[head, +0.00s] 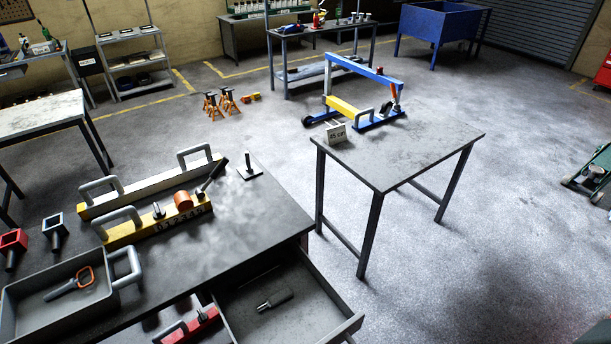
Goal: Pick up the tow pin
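A pin with an orange-red loop handle (72,285), which looks like the tow pin, lies in a grey open tray (38,282). The tray stands on the dark workbench (240,225) at the lower left, and its grey side handle (127,267) faces right. The pin lies tilted across the tray floor, with its loop toward the upper right. Neither of my grippers is in view.
An open drawer (335,328) juts from the bench and holds a grey metal piece (274,300). Beams with grey handles (150,190) lie behind the tray. Red (12,243) and grey sockets (55,228) stand left. A table (400,150) stands right, near a blue-yellow frame (350,95).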

